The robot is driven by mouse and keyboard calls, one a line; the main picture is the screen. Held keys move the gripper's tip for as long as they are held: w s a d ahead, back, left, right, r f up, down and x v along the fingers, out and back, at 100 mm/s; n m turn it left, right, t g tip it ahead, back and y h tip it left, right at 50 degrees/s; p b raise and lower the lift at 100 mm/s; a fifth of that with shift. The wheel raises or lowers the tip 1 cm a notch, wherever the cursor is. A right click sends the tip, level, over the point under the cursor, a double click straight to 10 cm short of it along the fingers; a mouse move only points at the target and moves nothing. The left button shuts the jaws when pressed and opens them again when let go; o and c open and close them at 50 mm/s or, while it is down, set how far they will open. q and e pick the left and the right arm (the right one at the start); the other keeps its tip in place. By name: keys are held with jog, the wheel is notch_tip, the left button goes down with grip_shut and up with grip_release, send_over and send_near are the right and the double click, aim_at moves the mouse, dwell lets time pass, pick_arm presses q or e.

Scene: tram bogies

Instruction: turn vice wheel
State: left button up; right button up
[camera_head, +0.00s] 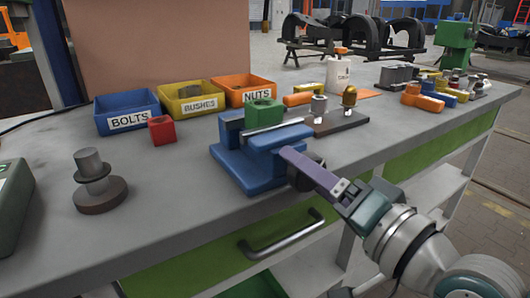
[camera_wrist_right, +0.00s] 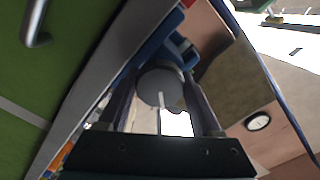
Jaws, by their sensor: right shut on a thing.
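The blue vice (camera_head: 245,168) stands at the front edge of the grey workbench, with a bright metal bar (camera_head: 278,132) across its top. Its dark round wheel (camera_head: 304,173) faces the front and is partly hidden by my right gripper (camera_head: 302,168). The right gripper's purple finger reaches over the wheel from the right. In the right wrist view the grey wheel disc (camera_wrist_right: 160,86) sits between the two fingers of the right gripper (camera_wrist_right: 161,90), which is shut on it. My left gripper is not in view.
A green block (camera_head: 264,112) is at the vice's far side. Bolts (camera_head: 127,112), bushes (camera_head: 199,104) and nuts (camera_head: 249,88) bins stand behind. A red block (camera_head: 162,131) and a flanged metal part (camera_head: 97,185) are on the left. A drawer handle (camera_head: 282,238) sticks out below.

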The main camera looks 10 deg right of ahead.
dwell(0.3)
jog(key=o, duration=1.4)
jog(key=shift+f, duration=0.1)
